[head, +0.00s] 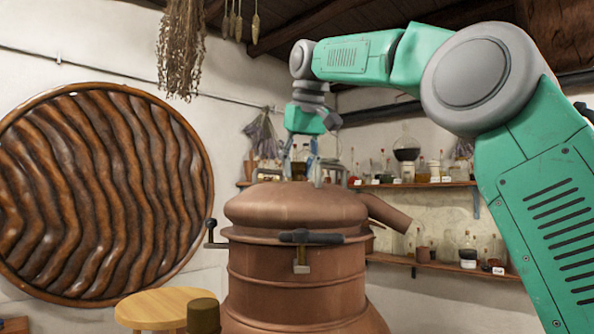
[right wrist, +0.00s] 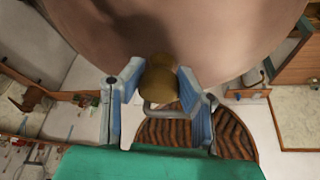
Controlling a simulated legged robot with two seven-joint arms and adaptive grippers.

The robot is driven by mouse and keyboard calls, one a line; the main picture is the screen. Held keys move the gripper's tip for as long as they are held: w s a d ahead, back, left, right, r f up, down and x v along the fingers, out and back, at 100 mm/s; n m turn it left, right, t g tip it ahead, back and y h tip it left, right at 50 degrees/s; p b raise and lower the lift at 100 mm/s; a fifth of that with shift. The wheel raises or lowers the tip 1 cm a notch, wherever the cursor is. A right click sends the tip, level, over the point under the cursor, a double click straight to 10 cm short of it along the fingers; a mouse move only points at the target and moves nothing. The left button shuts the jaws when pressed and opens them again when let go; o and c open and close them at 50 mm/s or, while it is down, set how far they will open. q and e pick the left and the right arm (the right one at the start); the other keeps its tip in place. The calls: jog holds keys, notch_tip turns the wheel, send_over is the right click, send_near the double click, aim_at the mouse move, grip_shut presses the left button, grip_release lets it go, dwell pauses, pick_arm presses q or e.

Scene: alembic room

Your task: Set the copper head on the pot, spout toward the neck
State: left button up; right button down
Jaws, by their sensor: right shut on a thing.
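The copper head (head: 295,207) is a rounded dome at the top of the large copper pot (head: 290,290) in the head view. I see no clear gap between them, but cannot tell whether it is fully seated. Its spout (head: 388,213) slopes down to the right. I cannot make out a separate neck. My right gripper (head: 308,165) is above the dome, shut on its top knob. In the right wrist view the brass-coloured knob (right wrist: 158,78) is between the two blue-grey fingers, with the dome (right wrist: 165,30) behind it. My left gripper is not in view.
Black-handled clamps (head: 311,238) sit around the pot's upper rim. A round wooden stool (head: 165,305) stands at lower left. Shelves with bottles (head: 445,262) line the back wall right of the pot. A large carved disc (head: 105,190) is on the left wall.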

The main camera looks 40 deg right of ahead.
jog(key=shift+r, duration=0.1)
jog(key=c, duration=1.1)
grip_release()
jog(key=shift+s+a, duration=0.1)
jog(key=shift+v, duration=3.5)
jog(key=shift+r, duration=0.15)
